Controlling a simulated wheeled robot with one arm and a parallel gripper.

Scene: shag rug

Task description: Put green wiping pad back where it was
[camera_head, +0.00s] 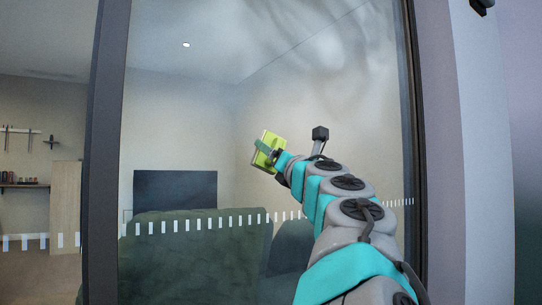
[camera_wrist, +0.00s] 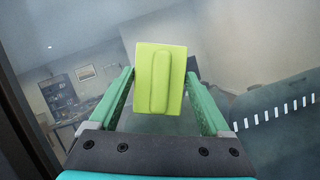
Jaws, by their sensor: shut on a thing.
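The green wiping pad (camera_head: 267,148) is a yellow-green rectangular block held at the end of my arm, in front of a glass pane in the head view. In the wrist view the pad (camera_wrist: 174,72) shows a raised ridge along its middle and sits between my two teal fingers. My gripper (camera_wrist: 160,95) is shut on the pad. In the head view my gripper (camera_head: 270,153) is small and partly hidden by the pad. I cannot tell whether the pad touches the glass.
The glass pane (camera_head: 330,100) has a dark frame (camera_head: 105,140) on the left and cloudy smears at the upper right. A dashed white strip (camera_head: 200,225) crosses it. Behind it are a green sofa (camera_head: 195,255), a dark screen (camera_head: 175,190) and a wall shelf (camera_head: 22,186).

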